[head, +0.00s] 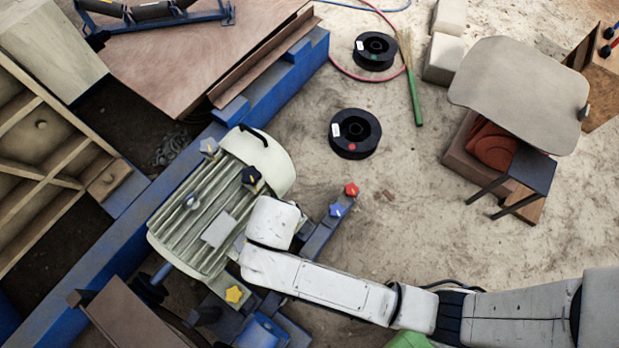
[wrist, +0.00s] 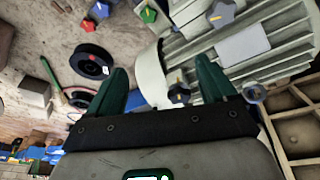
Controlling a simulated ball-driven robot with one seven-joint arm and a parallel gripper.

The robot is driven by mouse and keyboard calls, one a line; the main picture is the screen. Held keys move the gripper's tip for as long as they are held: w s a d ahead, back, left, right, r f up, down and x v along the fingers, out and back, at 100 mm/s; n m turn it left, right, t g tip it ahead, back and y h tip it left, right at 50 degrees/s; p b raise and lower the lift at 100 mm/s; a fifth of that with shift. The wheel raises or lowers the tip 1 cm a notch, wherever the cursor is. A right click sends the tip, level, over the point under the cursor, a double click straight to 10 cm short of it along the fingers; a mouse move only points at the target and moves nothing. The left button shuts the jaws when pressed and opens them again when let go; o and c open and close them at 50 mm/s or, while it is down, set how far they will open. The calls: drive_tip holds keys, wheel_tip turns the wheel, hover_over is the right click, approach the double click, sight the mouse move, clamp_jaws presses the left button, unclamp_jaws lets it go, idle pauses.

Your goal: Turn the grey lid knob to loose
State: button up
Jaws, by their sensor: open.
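A light grey star knob (head: 208,146) sits at the upper left edge of the ribbed motor housing (head: 180,235), in the head view. I cannot make it out for sure in the wrist view, where my gripper's body may hide it. My gripper (wrist: 160,80) is open and empty, its two dark green fingers apart. Between and beyond them show the pale rounded end cover (wrist: 150,75) and a dark star knob (wrist: 179,93). In the head view my white wrist covers the right side of the housing, and my fingers are hidden.
A black knob (head: 251,175) sits by the end cover. Red (head: 351,189) and blue (head: 337,210) knobs stand on a bar to the right, and a yellow knob (head: 234,294) below. A blue beam (head: 270,85) runs behind the housing. Black spools (head: 355,133) lie on open sandy floor.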

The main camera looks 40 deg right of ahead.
drive_tip(key=s+d+r+p, duration=0.3)
drive_tip(key=d+r+p, duration=0.1)
drive_tip(key=d, duration=0.3)
drive_tip(key=shift+r+n+g, duration=0.3)
drive_tip(key=shift+r+g, duration=0.1)
drive_tip(key=shift+r, duration=0.45)
